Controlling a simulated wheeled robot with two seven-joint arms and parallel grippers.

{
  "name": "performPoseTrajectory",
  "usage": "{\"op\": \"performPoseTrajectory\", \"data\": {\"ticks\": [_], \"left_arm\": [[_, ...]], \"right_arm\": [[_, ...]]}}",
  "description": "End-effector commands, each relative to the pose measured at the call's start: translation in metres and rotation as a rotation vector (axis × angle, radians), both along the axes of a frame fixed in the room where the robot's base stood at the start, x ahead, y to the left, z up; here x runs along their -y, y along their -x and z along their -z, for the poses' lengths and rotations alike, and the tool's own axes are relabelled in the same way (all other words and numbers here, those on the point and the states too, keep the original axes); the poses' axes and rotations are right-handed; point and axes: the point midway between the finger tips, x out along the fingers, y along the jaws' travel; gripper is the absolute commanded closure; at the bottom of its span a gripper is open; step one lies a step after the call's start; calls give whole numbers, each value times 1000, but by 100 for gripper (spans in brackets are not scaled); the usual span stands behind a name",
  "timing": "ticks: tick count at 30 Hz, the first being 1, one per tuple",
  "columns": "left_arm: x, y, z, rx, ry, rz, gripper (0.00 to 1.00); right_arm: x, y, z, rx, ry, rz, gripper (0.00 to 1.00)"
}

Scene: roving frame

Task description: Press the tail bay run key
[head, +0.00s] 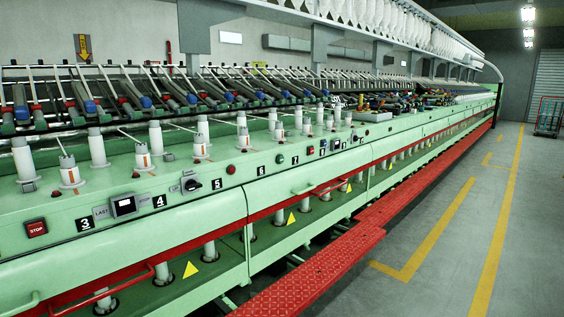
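The long green roving frame (215,215) runs from the left foreground away to the far right. Its front panel carries numbered plates and controls. A red square key marked STOP (36,229) is near the left. A small display box (124,205) sits between plates 3 and 4, and a black rotary switch (191,184) is before plate 5. A red round button (231,169) and a small green button (281,159) are farther along. I cannot tell which control is the tail bay run key; no run label is readable. Neither of my grippers is in view.
A red tread-plate step (320,275) runs along the machine's foot and juts out in front. Red rails and a green handle (20,305) stick out from the front. The grey floor (450,265) with yellow lines is clear at right. A red trolley (548,115) stands far back.

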Motion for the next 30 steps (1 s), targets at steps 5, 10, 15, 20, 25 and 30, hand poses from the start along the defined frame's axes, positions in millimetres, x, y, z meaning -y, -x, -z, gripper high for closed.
{"op": "performPoseTrajectory", "data": {"ticks": [5,10,15,20,25,30], "left_arm": [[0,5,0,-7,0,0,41],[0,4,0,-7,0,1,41],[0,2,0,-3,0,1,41],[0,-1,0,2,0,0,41],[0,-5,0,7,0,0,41],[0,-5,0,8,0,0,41]], "right_arm": [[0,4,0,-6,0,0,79],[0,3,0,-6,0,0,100],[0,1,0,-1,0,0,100],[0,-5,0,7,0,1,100],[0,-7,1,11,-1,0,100],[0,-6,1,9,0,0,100]]}}
